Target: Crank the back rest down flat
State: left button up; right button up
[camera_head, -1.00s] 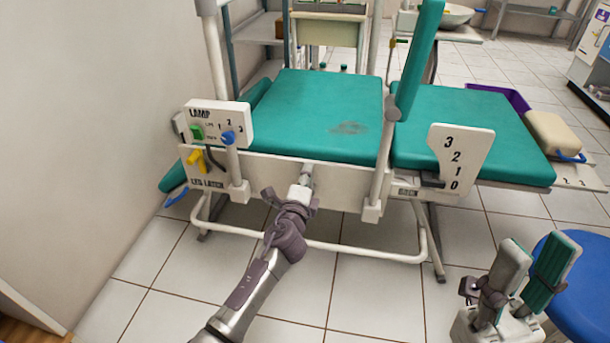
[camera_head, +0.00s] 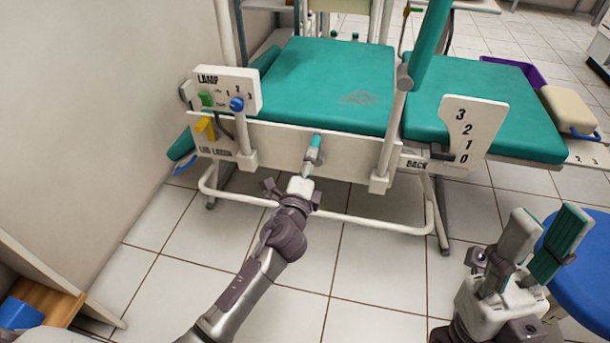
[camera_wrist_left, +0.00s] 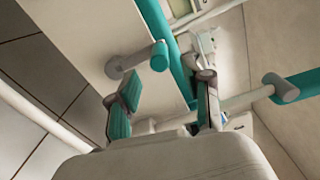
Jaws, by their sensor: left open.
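The crank (camera_head: 313,150), a grey hub with a teal grip, sits on the white front side panel of the chair. The teal grip also shows in the left wrist view (camera_wrist_left: 160,56). My left gripper (camera_head: 303,179) is just in front of and below the crank, open and empty, with a finger at each side in the left wrist view (camera_wrist_left: 163,105). The right cushion section (camera_head: 480,95) lies about level, beside the BACK scale (camera_head: 470,125) marked 3 to 0. The scale's dark pointer is low, near 0. My right gripper (camera_head: 547,232) is open and empty at lower right.
A lamp box (camera_head: 225,90) with coloured switches stands on the left. A white post (camera_head: 390,140) and raised teal pad (camera_head: 430,45) stand right of the crank. A white rail (camera_head: 345,217) runs below. A blue stool (camera_head: 580,285) is at right; tiled floor in front is clear.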

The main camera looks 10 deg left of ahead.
pick_arm(q)
jog(key=s, duration=0.5)
jog(key=shift+a, duration=0.1)
